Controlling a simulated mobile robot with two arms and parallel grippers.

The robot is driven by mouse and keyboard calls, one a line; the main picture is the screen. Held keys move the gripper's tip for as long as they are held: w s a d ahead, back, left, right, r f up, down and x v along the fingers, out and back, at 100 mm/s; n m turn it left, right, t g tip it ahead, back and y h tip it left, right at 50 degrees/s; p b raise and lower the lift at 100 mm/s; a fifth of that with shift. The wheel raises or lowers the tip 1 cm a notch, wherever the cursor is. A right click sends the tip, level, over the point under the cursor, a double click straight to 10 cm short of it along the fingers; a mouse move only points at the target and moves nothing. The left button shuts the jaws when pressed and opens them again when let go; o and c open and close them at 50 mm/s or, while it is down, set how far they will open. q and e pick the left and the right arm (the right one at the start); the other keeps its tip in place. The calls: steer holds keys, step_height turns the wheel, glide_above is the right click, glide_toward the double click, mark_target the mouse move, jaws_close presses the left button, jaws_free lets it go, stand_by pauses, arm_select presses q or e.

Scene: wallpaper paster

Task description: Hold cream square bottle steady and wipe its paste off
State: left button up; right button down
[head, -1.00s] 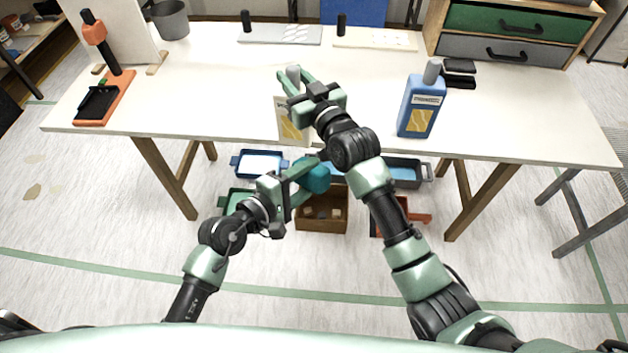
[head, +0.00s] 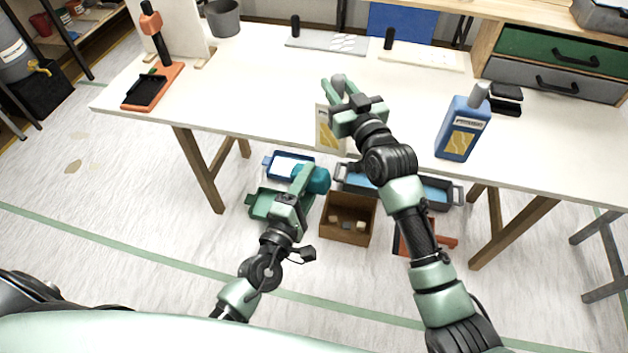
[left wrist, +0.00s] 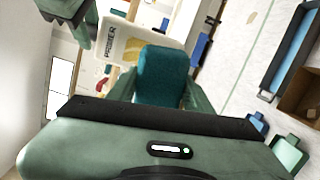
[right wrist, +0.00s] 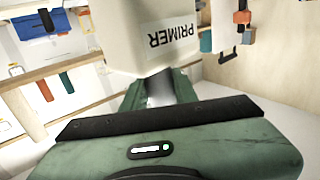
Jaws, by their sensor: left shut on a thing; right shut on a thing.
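The cream square bottle (head: 327,129) is upright at the table's front edge in the head view, partly behind my right arm. Its PRIMER lettering shows in the left wrist view (left wrist: 122,45) and right wrist view (right wrist: 170,38). My right gripper (head: 340,88) is shut on the bottle's grey neck, at its top. My left gripper (head: 308,177) is shut on a teal sponge-like block (head: 318,180), below and in front of the bottle. The block (left wrist: 162,75) overlaps the bottle in the left wrist view; I cannot tell whether they touch. I cannot make out paste on the visible faces.
A blue bottle (head: 462,128) stands on the white table (head: 270,85) to the right, beside black blocks (head: 506,98). An orange stand (head: 155,82) is at the left. Below are a blue tray (head: 270,167), a green tray (head: 264,207) and a brown crate (head: 347,235).

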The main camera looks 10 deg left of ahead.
mark_target(330, 138)
arm_select(q)
steer(key=shift+w+d, duration=0.2)
steer(key=shift+w, duration=0.85)
steer(key=shift+w+d, duration=0.15)
steer(key=shift+w, duration=0.95)
steer(key=shift+w+d, duration=0.2)
steer(key=shift+w, duration=0.85)
steer(key=shift+w+d, duration=0.2)
steer(key=shift+w, duration=1.05)
stand_by(0.6)
steer(key=shift+r, duration=1.35)
steer(key=shift+r, duration=2.1)
steer(key=shift+d+f, duration=0.45)
steer(key=shift+f, duration=0.05)
steer(key=shift+n, duration=0.3)
